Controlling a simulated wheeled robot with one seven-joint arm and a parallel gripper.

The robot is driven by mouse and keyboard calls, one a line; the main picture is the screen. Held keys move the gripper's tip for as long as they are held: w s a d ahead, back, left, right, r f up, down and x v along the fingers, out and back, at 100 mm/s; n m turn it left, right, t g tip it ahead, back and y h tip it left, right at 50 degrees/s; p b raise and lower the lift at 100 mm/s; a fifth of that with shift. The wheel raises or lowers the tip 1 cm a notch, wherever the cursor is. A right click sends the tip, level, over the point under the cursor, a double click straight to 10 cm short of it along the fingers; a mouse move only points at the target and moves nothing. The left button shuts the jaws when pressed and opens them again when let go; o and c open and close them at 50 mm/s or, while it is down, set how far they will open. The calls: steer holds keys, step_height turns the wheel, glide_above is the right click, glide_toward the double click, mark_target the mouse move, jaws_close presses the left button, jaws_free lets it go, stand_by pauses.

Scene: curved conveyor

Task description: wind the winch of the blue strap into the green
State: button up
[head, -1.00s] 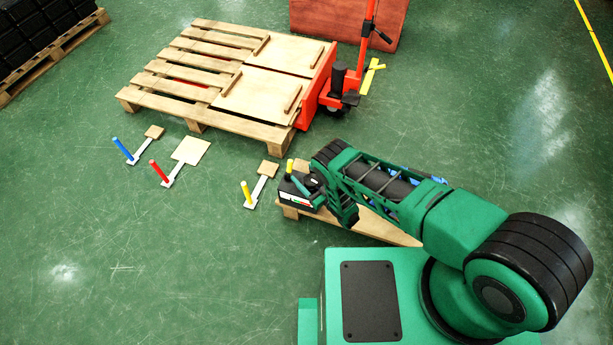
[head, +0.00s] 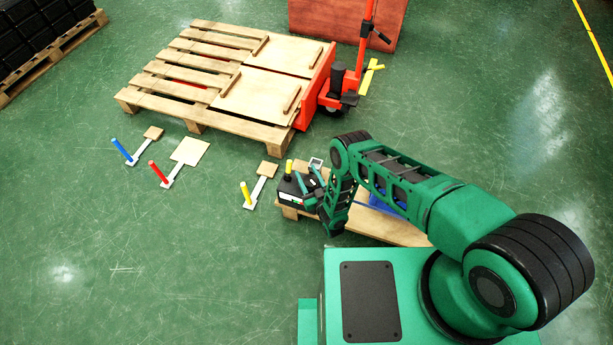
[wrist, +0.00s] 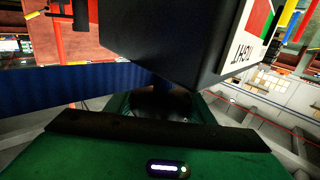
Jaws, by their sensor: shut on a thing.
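The winch (head: 292,190) is a black box with a yellow knob on top, on the end of a low wooden pallet beside my base. In the wrist view the black box (wrist: 165,45) fills the upper middle. Its white label with green and red fields (wrist: 255,35) shows at the right, partly cut off; no pointer can be made out. The blue strap (wrist: 70,90) runs from the left edge toward the box. My gripper (head: 314,182) is at the winch's right side, shut on its handle; the grip itself is mostly hidden by the arm and box.
The low pallet (head: 400,234) lies under my arm, with a blue thing (head: 383,204) on it. Blue, red and yellow posts (head: 244,190) stand to the left. A large pallet (head: 180,75) and red pallet jack (head: 318,88) are behind.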

mark_target(313, 188)
steer(key=shift+d+f+m+t+h, duration=0.1)
steer(key=shift+d+m+t+h, duration=0.2)
steer(key=shift+m+h, duration=0.45)
steer(key=shift+a, duration=0.1)
steer(key=o, duration=1.1)
steer(key=shift+c, duration=0.2)
steer(key=v, duration=1)
steer(key=shift+s, duration=0.4)
steer(key=shift+s, duration=0.1)
